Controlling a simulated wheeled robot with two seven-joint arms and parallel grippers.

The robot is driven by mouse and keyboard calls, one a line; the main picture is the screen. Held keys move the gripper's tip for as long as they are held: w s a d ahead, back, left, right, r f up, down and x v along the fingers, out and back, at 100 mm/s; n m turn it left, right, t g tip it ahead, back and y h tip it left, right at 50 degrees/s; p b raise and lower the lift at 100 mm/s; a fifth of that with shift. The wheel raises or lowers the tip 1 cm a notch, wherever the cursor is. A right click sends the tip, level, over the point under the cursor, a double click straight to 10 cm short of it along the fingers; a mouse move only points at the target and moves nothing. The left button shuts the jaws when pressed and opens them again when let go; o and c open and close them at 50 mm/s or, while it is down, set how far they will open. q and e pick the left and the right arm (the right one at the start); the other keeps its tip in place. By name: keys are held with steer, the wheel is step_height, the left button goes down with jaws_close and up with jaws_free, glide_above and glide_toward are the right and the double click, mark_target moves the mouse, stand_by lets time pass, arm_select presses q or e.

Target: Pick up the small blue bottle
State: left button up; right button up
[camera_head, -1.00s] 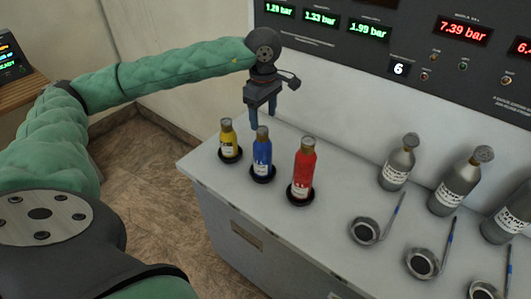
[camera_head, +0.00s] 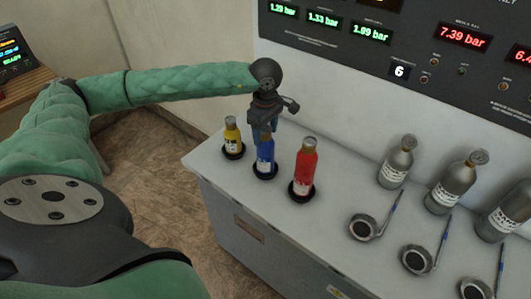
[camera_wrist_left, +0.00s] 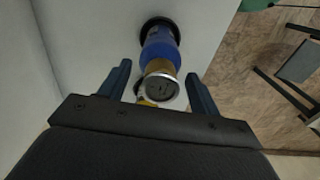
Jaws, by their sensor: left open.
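The small blue bottle (camera_head: 265,155) stands upright in a round black holder on the grey bench, between the yellow bottle (camera_head: 232,134) and the larger red bottle (camera_head: 304,170). My left gripper (camera_head: 264,133) is open just above the blue bottle and points down at it. In the left wrist view the blue bottle (camera_wrist_left: 160,50) with its brass-coloured neck and grey cap lies between my two spread fingers (camera_wrist_left: 158,85), apart from both. A bit of the yellow bottle shows behind the cap there. My right gripper is not in view.
Several grey cylinders (camera_head: 397,163) stand at the right of the bench (camera_head: 330,215). Round dark-centred fittings (camera_head: 363,228) with thin rods lie in front of them. A dark gauge panel (camera_head: 420,45) rises behind. Bare bench lies behind the red bottle.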

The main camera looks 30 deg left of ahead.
arm_select(q)
jaws_close()
steer(key=shift+r, duration=0.1)
stand_by(0.6)
